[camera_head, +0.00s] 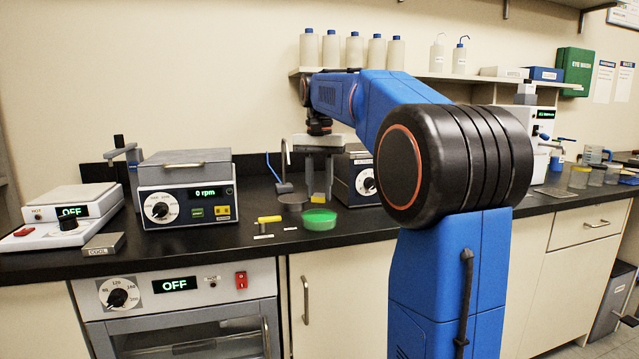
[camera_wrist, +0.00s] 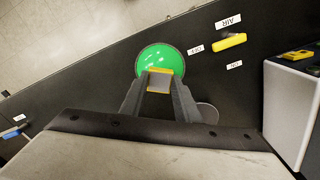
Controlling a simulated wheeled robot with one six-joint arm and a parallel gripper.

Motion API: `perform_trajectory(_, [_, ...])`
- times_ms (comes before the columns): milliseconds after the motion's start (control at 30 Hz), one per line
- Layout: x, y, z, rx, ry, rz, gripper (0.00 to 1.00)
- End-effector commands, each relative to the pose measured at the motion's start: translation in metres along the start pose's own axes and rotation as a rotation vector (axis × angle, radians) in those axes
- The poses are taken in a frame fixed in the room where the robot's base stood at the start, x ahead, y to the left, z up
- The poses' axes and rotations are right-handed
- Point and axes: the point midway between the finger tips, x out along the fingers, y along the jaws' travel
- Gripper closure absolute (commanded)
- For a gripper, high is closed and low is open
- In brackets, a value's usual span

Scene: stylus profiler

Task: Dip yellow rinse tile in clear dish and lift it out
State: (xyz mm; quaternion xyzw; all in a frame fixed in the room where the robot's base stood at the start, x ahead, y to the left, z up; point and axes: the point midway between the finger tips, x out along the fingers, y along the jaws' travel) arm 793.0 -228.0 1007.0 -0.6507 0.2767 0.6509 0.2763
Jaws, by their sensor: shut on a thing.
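My gripper (camera_head: 319,190) points down and is shut on a yellow tile (camera_wrist: 160,72), which shows as a thin yellow edge between the fingertips in the wrist view. In the head view the tile (camera_head: 319,198) appears just above and behind the rim of a round dish with bright green contents (camera_head: 320,220). The dish (camera_wrist: 155,58) also shows in the wrist view, with the fingertips overlapping its near edge. I cannot tell the exact height of the tile over the dish.
A yellow bar (camera_head: 270,219) sits left of the dish near small white labels (camera_wrist: 229,21). A grey disc (camera_head: 292,202) lies behind the dish. A box reading 0 rpm (camera_head: 187,205) stands left; another instrument (camera_head: 353,178) stands close right of my gripper.

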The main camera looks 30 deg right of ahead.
Motion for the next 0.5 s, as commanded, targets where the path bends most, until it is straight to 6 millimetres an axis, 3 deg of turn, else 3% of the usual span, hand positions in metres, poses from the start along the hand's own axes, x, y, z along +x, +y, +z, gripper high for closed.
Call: perform_trajectory(500, [0.034,0.000,0.001,0.000,-0.001,0.000,1.00])
